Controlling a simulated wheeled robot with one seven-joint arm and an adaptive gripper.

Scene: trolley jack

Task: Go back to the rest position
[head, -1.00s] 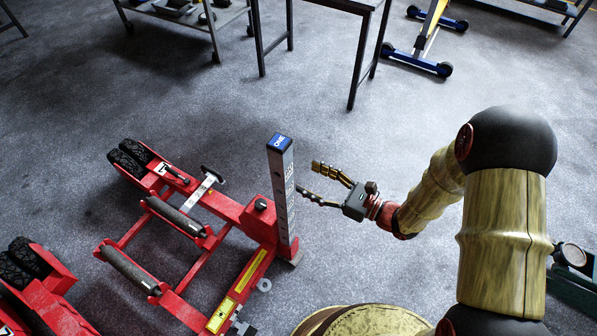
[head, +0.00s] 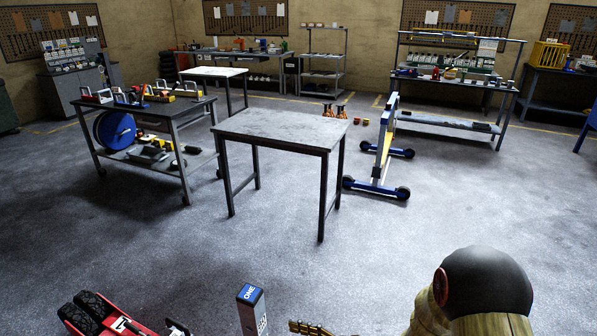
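The red trolley jack (head: 80,322) shows only in part at the bottom left edge, with black wheels. Its grey upright post (head: 252,315) with a blue top stands at the bottom edge, left of the middle. One brass-coloured finger of my gripper (head: 312,328) shows just right of the post, at the bottom edge. The rest of the gripper is below the picture, so its opening cannot be seen. My arm's black joint and brass link rise at the bottom right.
A bare grey table (head: 280,130) stands ahead in the middle. A tool trolley (head: 185,150) is at left, a blue wheeled frame (head: 380,160) right of the table. Benches and pegboards line the walls. The floor (head: 270,255) between is clear.

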